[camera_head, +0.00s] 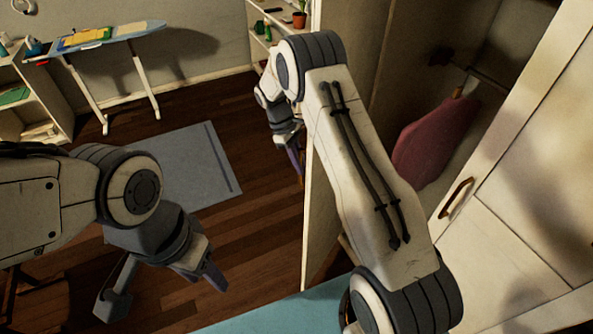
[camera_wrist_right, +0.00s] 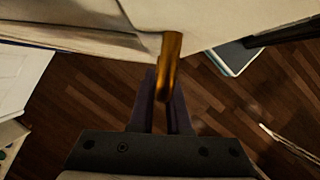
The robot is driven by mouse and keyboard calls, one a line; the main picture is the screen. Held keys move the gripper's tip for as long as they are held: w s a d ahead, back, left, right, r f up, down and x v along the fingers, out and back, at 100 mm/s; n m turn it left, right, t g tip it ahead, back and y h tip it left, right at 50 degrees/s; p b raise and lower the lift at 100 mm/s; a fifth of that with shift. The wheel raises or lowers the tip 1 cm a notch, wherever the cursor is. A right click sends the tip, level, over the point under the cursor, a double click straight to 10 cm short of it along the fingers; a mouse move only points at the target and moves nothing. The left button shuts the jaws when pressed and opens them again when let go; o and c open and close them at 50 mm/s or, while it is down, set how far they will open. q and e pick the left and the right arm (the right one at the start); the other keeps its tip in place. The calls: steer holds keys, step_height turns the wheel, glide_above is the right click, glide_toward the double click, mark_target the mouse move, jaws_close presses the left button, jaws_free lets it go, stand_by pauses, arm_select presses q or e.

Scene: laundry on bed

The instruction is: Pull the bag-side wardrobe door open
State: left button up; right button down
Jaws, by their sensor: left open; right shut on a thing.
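A pale wardrobe door (camera_head: 318,220) stands swung out, seen nearly edge-on behind my right arm in the head view. Its pale panel (camera_wrist_right: 90,18) fills the top of the right wrist view. My right gripper (camera_head: 294,158) is at the door's outer side; its fingers (camera_wrist_right: 166,112) are shut on a brass handle (camera_wrist_right: 171,62). The wardrobe interior shows, with a pink item (camera_head: 437,138) hanging inside. The other wardrobe door (camera_head: 500,238), at the right, has its own brass handle (camera_head: 456,197). My left gripper (camera_head: 212,278) is open and empty, low over the floor side.
A grey rug (camera_head: 190,165) lies on the dark wood floor. An ironing board (camera_head: 105,38) and a white shelf (camera_head: 35,110) stand at the back left. A teal surface (camera_head: 275,312) is at the bottom.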

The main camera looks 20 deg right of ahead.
steer(key=shift+w, duration=0.2)
steer(key=shift+a, duration=0.1)
steer(key=c, duration=0.9)
jaws_free()
steer(key=b+v, duration=0.3)
steer(key=v, duration=0.7)
steer(key=shift+r, duration=0.25)
